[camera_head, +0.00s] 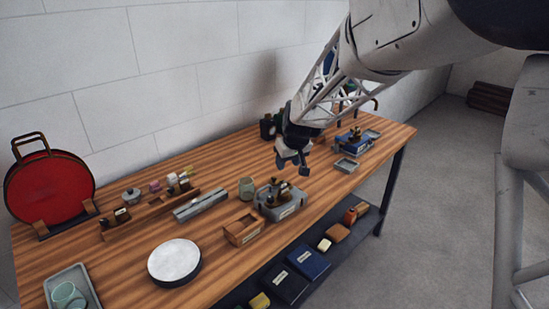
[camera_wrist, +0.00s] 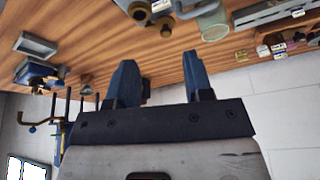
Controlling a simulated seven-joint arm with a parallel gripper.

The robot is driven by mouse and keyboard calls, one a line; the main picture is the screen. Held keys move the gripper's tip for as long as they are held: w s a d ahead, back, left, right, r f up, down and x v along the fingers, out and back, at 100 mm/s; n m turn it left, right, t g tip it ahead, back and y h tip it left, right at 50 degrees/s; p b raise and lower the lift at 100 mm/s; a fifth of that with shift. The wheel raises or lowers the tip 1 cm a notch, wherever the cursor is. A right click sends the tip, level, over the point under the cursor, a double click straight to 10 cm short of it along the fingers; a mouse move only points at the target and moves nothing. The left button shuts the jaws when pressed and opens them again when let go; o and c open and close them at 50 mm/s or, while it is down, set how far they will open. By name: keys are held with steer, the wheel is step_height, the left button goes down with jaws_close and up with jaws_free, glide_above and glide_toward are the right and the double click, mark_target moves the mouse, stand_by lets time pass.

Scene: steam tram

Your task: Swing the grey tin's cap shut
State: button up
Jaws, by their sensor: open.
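The grey tin (camera_head: 290,211) stands near the front edge of the table, right of the middle, with dark and brass fittings on top. I cannot make out which fitting is its cap or how far it is swung. In the wrist view, brass parts (camera_wrist: 165,29) that appear to belong to it show at the top edge, with the rest cut off. My gripper (camera_head: 293,167) is open and empty, above and a little behind the grey tin, apart from it. Its two blue fingers (camera_wrist: 161,80) are spread wide in the wrist view.
A greenish jar (camera_head: 247,188) and an open wooden box (camera_head: 243,232) stand close left of the tin. A blue tin (camera_head: 353,145) and a grey tray (camera_head: 346,166) sit to the right. A white disc (camera_head: 175,261) lies at the front left. Bare table separates the grey tin from the tray.

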glide_toward(274, 177)
steer(key=f, duration=0.1)
steer(key=shift+w+f+n, duration=0.2)
steer(key=shift+w+n, duration=0.1)
steer(key=shift+f, duration=0.1)
steer(key=shift+x, duration=3.8)
steer(key=shift+a, duration=0.1)
steer(key=shift+c, duration=0.5)
jaws_close()
